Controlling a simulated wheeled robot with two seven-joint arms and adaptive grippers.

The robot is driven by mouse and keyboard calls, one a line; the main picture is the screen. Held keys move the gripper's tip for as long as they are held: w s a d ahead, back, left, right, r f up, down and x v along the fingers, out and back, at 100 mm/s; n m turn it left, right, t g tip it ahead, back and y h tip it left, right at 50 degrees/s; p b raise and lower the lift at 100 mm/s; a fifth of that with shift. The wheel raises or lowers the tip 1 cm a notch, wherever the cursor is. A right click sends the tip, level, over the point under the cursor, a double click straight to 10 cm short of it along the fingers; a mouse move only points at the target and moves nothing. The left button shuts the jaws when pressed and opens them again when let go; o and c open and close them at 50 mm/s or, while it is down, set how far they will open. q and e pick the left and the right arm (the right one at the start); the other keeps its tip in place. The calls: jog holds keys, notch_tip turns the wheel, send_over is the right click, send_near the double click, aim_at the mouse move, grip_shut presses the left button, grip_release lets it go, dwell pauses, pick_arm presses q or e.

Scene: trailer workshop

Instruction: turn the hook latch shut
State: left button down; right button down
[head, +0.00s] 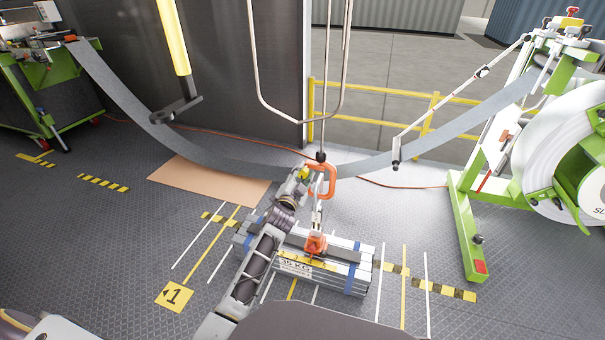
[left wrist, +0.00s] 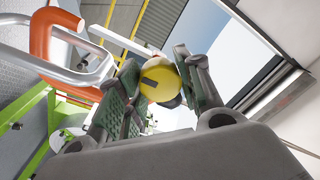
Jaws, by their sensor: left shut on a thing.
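An orange hook (head: 333,178) hangs from a thin rod in the middle of the head view. In the left wrist view the orange hook (left wrist: 42,35) is at the upper left, with grey metal bars beside it. My left gripper (head: 303,174) is at the left side of the hook. Its fingers are shut on a yellow knob (left wrist: 158,83), which sits between the two green-padded fingers in the left wrist view. How the knob joins the latch is hidden by the fingers. My right gripper is not in view.
Below the hook, a lifting link and orange fitting (head: 315,245) sit on a strapped stack of metal bars (head: 350,276). A grey strip (head: 135,108) sags across behind the hook. A green-framed reel stand (head: 465,230) is at the right. A yellow rail (head: 375,88) stands behind.

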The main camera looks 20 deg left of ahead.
pick_arm(q)
jog(key=shift+f, duration=0.1)
dwell(0.3)
jog(key=c, duration=0.9)
grip_release()
jog(key=shift+c, duration=0.2)
jog(key=shift+s, duration=0.15)
jog(key=s, duration=1.1)
jog(key=shift+s+a+f, duration=0.15)
jog(key=shift+s+f, duration=0.05)
jog(key=shift+s, duration=0.15)
